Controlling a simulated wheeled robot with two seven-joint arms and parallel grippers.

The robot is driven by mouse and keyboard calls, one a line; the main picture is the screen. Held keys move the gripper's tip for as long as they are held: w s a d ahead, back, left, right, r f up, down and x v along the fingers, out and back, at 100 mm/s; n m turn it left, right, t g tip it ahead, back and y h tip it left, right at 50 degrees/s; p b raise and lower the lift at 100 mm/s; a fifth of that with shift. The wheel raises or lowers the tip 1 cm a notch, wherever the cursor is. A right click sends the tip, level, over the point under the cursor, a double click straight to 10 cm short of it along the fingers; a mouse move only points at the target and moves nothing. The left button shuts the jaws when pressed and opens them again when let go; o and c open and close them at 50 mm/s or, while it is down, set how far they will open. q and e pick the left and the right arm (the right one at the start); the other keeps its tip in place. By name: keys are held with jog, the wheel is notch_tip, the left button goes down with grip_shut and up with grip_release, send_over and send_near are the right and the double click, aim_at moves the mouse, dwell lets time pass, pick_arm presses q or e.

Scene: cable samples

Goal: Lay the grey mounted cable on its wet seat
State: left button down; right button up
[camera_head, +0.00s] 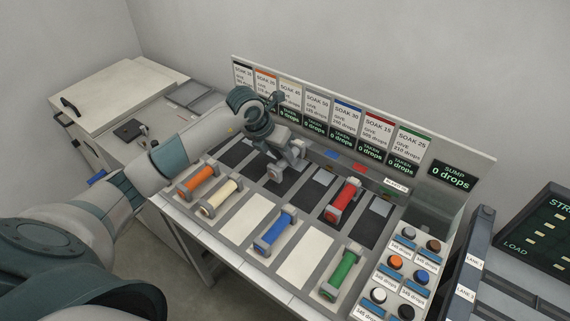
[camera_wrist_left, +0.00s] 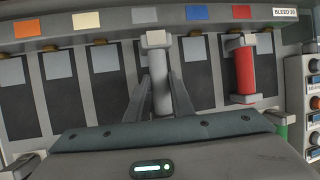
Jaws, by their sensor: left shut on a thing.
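The grey mounted cable (camera_wrist_left: 157,68) stands lengthwise between the fingers of my left gripper (camera_wrist_left: 161,95) in the left wrist view, its grey end block at the far end. My left gripper (camera_head: 283,152) is shut on it, over the back row of dark seats (camera_head: 313,190) in the head view. The arm and gripper hide part of the cable and the seat below. I cannot tell whether the cable touches the seat. My right gripper is not in view.
A red cable (camera_head: 344,197) lies in the dark row, to the right. Orange (camera_head: 200,178), cream (camera_head: 220,197), blue (camera_head: 275,230) and green (camera_head: 343,271) cables lie in the front row. Two pale front seats (camera_head: 248,214) are empty. A panel of soak signs (camera_head: 347,115) stands behind.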

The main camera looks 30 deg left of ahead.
aim_at(285, 166)
pick_arm(q)
jog(key=shift+f, duration=0.1)
jog(key=shift+d+f+p, duration=0.1)
jog(key=shift+f+p, duration=0.2)
jog(key=shift+p, duration=0.05)
notch_tip(285, 166, down, 2)
jog(key=shift+p, duration=0.6)
jog(key=shift+f, duration=0.55)
jog(key=shift+f, duration=0.2)
jog(key=c, duration=1.5)
grip_release()
jog(key=shift+c, duration=0.2)
